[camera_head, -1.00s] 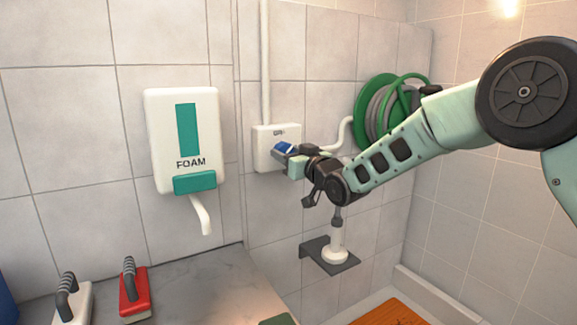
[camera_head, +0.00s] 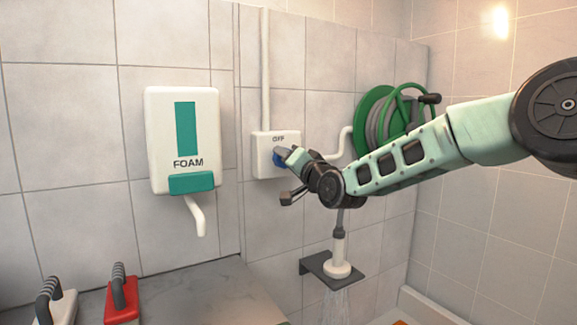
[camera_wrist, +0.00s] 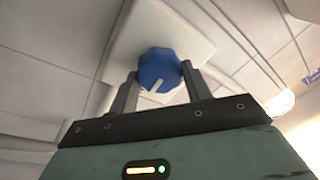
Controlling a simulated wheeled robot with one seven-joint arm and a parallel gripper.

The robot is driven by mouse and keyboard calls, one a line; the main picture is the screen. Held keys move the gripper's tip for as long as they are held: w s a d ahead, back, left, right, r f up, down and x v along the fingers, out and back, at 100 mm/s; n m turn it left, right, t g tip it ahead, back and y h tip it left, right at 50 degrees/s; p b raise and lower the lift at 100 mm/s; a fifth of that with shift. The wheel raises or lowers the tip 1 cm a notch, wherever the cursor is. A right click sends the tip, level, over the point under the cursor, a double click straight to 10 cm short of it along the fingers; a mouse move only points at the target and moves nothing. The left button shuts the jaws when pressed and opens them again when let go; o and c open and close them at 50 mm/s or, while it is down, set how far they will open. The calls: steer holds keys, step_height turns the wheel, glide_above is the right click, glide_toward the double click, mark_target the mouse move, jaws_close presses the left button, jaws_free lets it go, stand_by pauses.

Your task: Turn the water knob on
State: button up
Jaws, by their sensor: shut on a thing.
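The blue water knob (camera_wrist: 160,71) sits on a white wall box (camera_head: 262,158) marked OFF at its top. In the wrist view a white pointer line on the knob's face runs slantwise. My gripper (camera_wrist: 160,78) is shut on the knob, one finger on each side. In the head view my gripper (camera_head: 281,156) covers much of the knob (camera_head: 279,158). A white shower head (camera_head: 338,255) stands on a dark wall bracket, and thin streams of water (camera_head: 338,304) fall below it.
A white foam dispenser (camera_head: 183,140) hangs on the wall to the left. A green hose reel (camera_head: 378,122) is on the wall behind my arm. Brushes with a red block (camera_head: 122,300) and a white block (camera_head: 62,308) stand on the grey counter (camera_head: 205,292).

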steer(key=shift+f, duration=0.1)
stand_by(0.3)
steer(key=o, duration=1)
steer(key=b+v, duration=0.3)
steer(key=v, duration=1.4)
steer(key=shift+s+d+f, duration=0.1)
steer(key=shift+s+d, duration=0.05)
steer(key=shift+s, duration=0.05)
